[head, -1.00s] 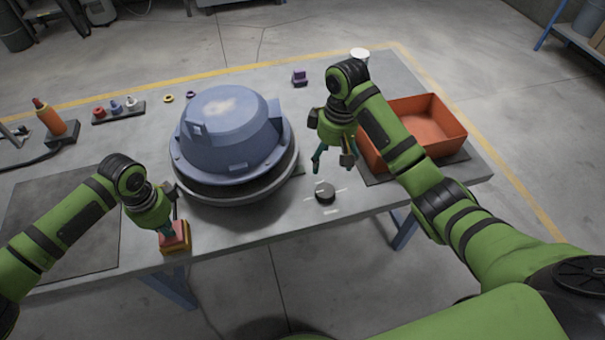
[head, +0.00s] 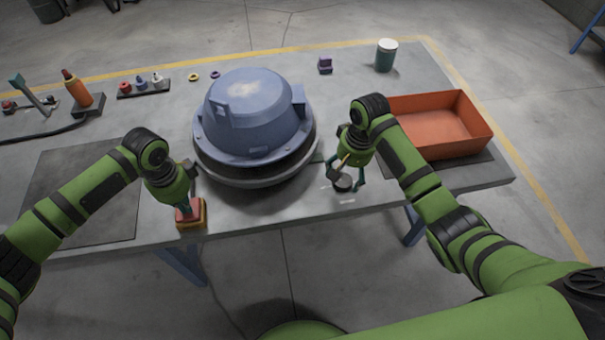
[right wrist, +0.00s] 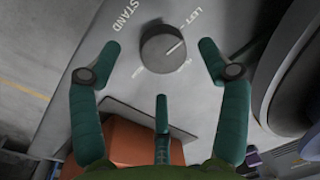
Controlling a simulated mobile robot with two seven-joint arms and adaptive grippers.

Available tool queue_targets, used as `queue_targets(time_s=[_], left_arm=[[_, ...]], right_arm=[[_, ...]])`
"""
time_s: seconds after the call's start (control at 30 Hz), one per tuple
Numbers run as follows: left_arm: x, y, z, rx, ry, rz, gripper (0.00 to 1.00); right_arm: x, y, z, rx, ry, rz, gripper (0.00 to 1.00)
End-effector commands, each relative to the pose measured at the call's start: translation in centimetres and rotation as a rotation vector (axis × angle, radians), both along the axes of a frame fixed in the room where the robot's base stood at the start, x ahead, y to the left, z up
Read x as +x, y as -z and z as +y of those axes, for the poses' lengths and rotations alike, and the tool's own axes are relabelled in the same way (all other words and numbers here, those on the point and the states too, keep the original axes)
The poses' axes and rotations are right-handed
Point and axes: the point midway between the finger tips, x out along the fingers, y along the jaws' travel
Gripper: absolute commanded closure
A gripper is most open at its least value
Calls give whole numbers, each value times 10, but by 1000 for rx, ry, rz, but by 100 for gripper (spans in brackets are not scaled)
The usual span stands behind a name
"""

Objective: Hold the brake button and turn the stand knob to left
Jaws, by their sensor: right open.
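The brake button (head: 188,212) is a red block on a yellow base at the table's front edge. My left gripper (head: 185,207) is down on top of it; its finger opening is unclear. The stand knob (right wrist: 166,48) is a dark round dial between the printed words STAND and LEFT in the right wrist view; its pale line points to the upper right. It also shows in the head view (head: 344,184), partly hidden by a finger. My right gripper (right wrist: 160,64) is open, its three fingers spread around the knob with visible gaps.
A blue hood (head: 250,115) on a round grey base stands between my arms. An orange tray (head: 440,150) is right of my right gripper. A dark mat (head: 85,190) lies at the left.

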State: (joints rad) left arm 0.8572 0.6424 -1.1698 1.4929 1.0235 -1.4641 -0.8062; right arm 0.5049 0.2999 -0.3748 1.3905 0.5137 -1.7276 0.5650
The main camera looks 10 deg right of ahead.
Motion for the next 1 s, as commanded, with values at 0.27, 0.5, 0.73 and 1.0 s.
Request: queue_targets(time_s=[0.27,0.5,0.73,1.0], left_arm=[[0,2,-1,-1,1,0,100],[0,2,-1,-1,1,0,100],[0,2,-1,-1,1,0,100],[0,2,-1,-1,1,0,100]], right_arm=[[0,32,2,-1,-1,1,23],[1,35,3,-1,-1,-1,23],[1,34,3,0,-2,0,77],[-1,35,4,1,-3,5,78]])
